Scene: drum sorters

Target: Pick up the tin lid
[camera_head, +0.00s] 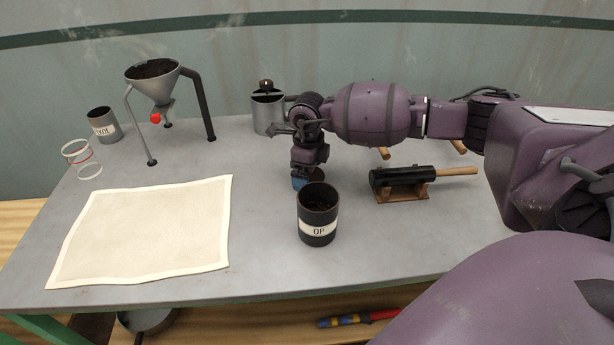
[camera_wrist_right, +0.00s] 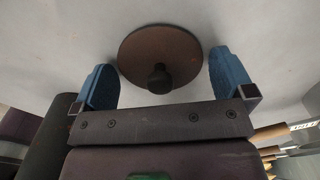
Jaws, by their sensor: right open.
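The tin lid (camera_wrist_right: 150,48) is a round brown disc with a dark knob (camera_wrist_right: 158,78), lying on the grey table in the right wrist view. My right gripper (camera_wrist_right: 163,75) is open, its blue fingers to the left and right of the lid, with the knob between them. I cannot tell whether they touch the lid. In the head view my right gripper (camera_head: 305,181) points down at the table, just behind the dark tin labelled OP (camera_head: 318,218), and mostly hides the lid. My left gripper is not in view.
A pale mat (camera_head: 145,232) covers the left of the table (camera_head: 265,215). A black cylinder with a wooden handle (camera_head: 402,177) rests on a stand at right.

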